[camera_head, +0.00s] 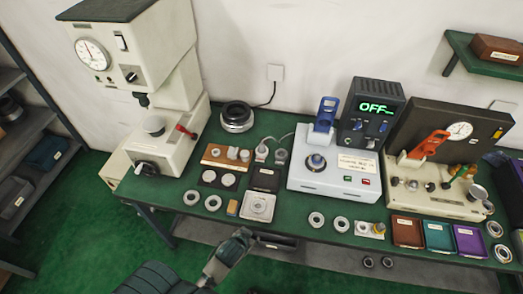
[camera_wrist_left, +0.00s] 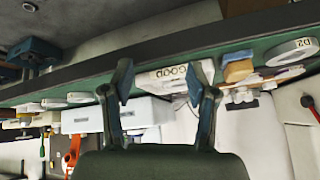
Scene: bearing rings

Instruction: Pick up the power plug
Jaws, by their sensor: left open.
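A pale wall fitting (camera_head: 275,73) sits on the back wall, with a dark cord (camera_head: 268,98) running down from it towards the black ring on the bench. I cannot tell whether a plug is in it. A thin pale cable also runs from the white heater towards small grey pieces (camera_head: 281,156); whether one is a plug is unclear. My left gripper (camera_head: 243,236) is at the front edge of the bench, well away from the wall fitting. In the left wrist view its two fingers (camera_wrist_left: 158,88) are apart with nothing gripped between them. My right gripper is not in view.
The green bench (camera_head: 285,215) is crowded. A press (camera_head: 150,100) stands left, a black ring (camera_head: 237,117) behind, the white heater (camera_head: 330,176) with an OFF display (camera_head: 374,110) in the middle, and a dark case (camera_head: 450,125) right. Coloured trays (camera_head: 438,236) line the front right.

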